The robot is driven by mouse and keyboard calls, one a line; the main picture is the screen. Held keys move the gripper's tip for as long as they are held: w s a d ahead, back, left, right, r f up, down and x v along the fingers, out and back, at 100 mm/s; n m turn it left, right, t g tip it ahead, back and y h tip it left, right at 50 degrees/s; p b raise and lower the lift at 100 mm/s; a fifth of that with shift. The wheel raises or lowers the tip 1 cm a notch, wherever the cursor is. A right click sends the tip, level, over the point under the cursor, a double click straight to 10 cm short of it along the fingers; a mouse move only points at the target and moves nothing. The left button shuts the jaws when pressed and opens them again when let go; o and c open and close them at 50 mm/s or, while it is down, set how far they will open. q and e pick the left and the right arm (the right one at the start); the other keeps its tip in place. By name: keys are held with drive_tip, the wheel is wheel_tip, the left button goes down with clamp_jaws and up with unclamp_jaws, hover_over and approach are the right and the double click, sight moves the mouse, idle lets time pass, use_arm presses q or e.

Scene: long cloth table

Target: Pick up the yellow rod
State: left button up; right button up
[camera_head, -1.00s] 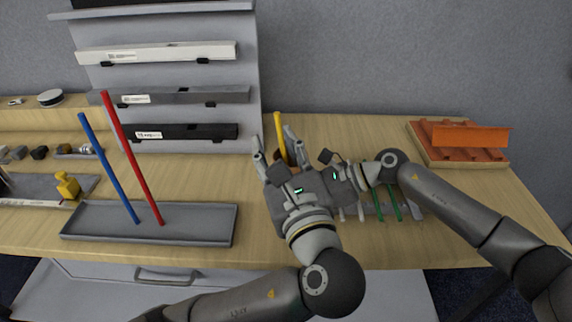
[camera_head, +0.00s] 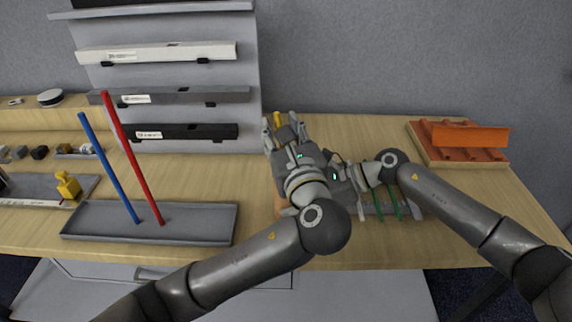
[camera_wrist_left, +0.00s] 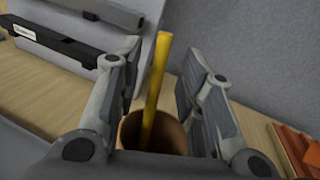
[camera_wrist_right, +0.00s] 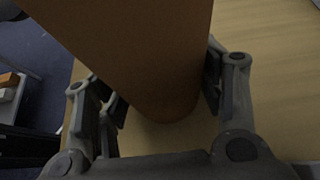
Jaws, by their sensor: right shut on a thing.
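The yellow rod (camera_head: 278,118) stands nearly upright, its top showing at the left gripper in the head view. In the left wrist view the rod (camera_wrist_left: 155,90) rises from a brown cup (camera_wrist_left: 168,134). My left gripper (camera_wrist_left: 163,62) is open, with one finger on each side of the rod and gaps visible. My right gripper (camera_wrist_right: 160,88) is shut on the brown cup, which also fills the middle of the right wrist view (camera_wrist_right: 150,50). In the head view the left hand (camera_head: 281,124) hides the cup and the right fingers.
A grey tray (camera_head: 90,232) at the left holds a blue rod (camera_head: 110,168) and a red rod (camera_head: 130,155). A grey rack (camera_head: 90,75) with bars stands behind. An orange tray (camera_head: 425,150) lies at the back right. Green-handled items (camera_head: 397,203) lie near my right forearm.

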use_arm(q)
drive_tip(key=shift+w+a, duration=0.2)
drive_tip(key=shift+w, duration=0.5)
clamp_jaws()
drive_tip(key=shift+r, duration=0.1)
use_arm(e)
drive_tip(key=shift+r+p, duration=0.25)
drive_tip(key=shift+p, duration=0.05)
drive_tip(key=shift+r+p, duration=1.4)
drive_tip(key=shift+r, duration=0.05)
use_arm(q)
wheel_tip(320, 180, up, 21)
